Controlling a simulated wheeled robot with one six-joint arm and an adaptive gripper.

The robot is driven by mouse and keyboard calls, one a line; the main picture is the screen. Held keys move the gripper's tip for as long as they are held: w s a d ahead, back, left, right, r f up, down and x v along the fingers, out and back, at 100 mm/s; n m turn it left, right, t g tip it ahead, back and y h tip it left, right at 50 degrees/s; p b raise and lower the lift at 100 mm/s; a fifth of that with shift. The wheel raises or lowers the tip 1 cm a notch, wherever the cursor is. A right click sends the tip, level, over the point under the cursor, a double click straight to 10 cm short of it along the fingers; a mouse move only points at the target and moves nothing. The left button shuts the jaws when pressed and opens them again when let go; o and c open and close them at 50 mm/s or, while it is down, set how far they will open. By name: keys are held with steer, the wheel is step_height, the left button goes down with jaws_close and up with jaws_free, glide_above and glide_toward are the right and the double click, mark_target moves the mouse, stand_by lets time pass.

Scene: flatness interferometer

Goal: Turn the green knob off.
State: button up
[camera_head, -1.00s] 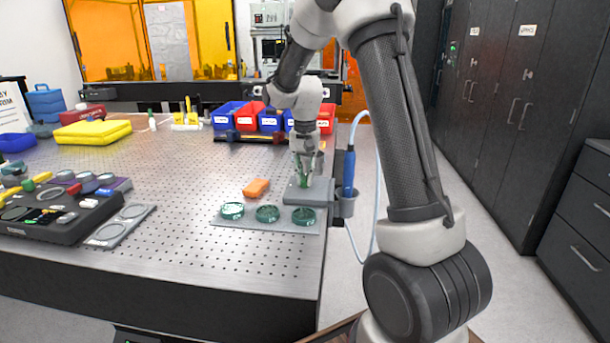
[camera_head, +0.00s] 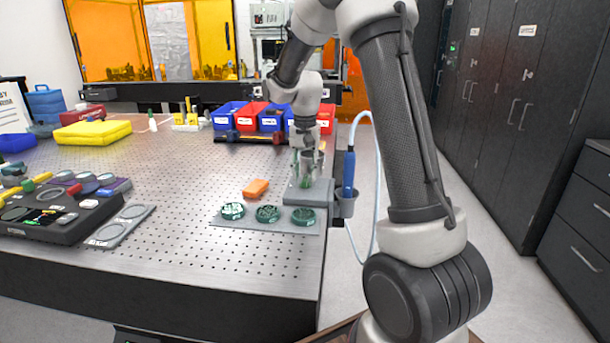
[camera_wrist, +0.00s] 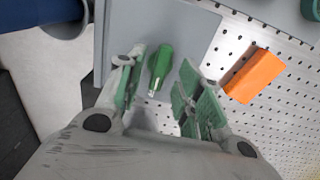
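The green knob (camera_wrist: 161,64) is a narrow grip with a pale tip, on top of a grey box (camera_wrist: 190,32) in the wrist view. In the head view the grey box (camera_head: 310,195) stands at the right edge of the perforated table, and the knob is mostly hidden by the fingers. My gripper (camera_wrist: 163,88) has green-padded fingers spread apart, one on each side of the knob, with visible gaps. In the head view my gripper (camera_head: 306,178) is just above the box, pointing down. I cannot tell the knob's on or off position.
An orange block (camera_head: 256,188) lies left of the box. A grey plate (camera_head: 285,228) with three green round pieces is in front. A blue-handled tool (camera_head: 348,172) in a holder and its hose hang at the table's right edge. Blue and red bins stand behind.

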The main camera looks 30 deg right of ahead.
mark_target(305, 177)
step_height(305, 177, up, 11)
steer(key=shift+f, duration=0.15)
stand_by(0.5)
